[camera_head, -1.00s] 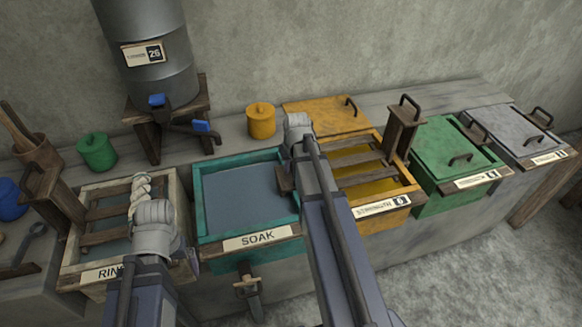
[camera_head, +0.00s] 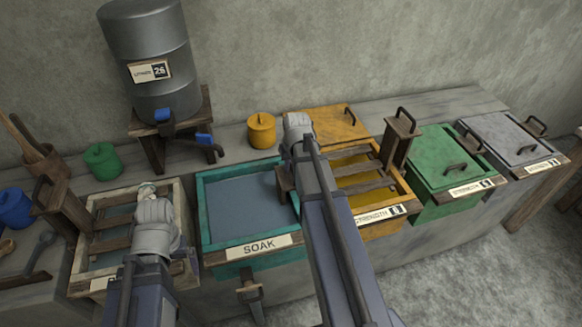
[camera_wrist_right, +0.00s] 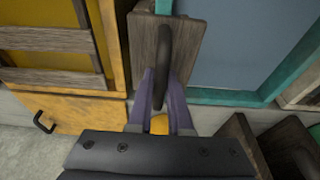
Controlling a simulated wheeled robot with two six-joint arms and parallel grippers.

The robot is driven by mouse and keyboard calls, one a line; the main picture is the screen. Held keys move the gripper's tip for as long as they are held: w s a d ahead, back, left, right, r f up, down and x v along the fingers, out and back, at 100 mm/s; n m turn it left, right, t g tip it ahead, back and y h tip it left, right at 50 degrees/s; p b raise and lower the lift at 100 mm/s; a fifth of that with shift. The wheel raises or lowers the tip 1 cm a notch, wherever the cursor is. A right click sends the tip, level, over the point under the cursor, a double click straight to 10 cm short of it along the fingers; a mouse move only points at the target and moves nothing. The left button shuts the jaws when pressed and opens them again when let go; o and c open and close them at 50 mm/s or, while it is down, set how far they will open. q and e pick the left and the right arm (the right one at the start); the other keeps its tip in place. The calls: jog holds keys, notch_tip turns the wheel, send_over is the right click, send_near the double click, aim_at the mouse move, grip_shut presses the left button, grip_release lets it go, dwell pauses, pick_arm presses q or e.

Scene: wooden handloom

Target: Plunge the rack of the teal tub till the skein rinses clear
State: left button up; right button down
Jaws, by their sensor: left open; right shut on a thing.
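The teal tub (camera_head: 203,222), labelled SOAK, holds smooth grey-blue liquid; no rack bars or skein show in it. At its right rim stands a wooden block (camera_head: 284,182), partly behind my right arm. In the right wrist view this block (camera_wrist_right: 144,52) carries a dark upright handle (camera_wrist_right: 165,65), and my right gripper (camera_wrist_right: 164,80) is shut on that handle. A pale twisted skein (camera_head: 146,190) shows at the whitish left tub (camera_head: 181,200), mostly hidden behind my left gripper (camera_head: 155,212). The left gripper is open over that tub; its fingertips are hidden.
A yellow tub (camera_head: 408,200) with wooden slats and a post handle (camera_head: 400,140) stands right of the teal one. Lidded green (camera_head: 450,165) and grey (camera_head: 515,135) tubs follow. A tapped metal barrel (camera_head: 150,70) stands behind. A clamp (camera_head: 250,295) hangs below the teal tub.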

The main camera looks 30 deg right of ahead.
jog(key=shift+r+p, duration=4.75)
jog(key=shift+r, duration=0.4)
jog(key=shift+f, duration=0.1)
grip_release()
notch_tip(320, 180, up, 7)
jog(key=p, duration=0.6)
jog(key=shift+p, duration=0.4)
jog(key=shift+f, duration=0.15)
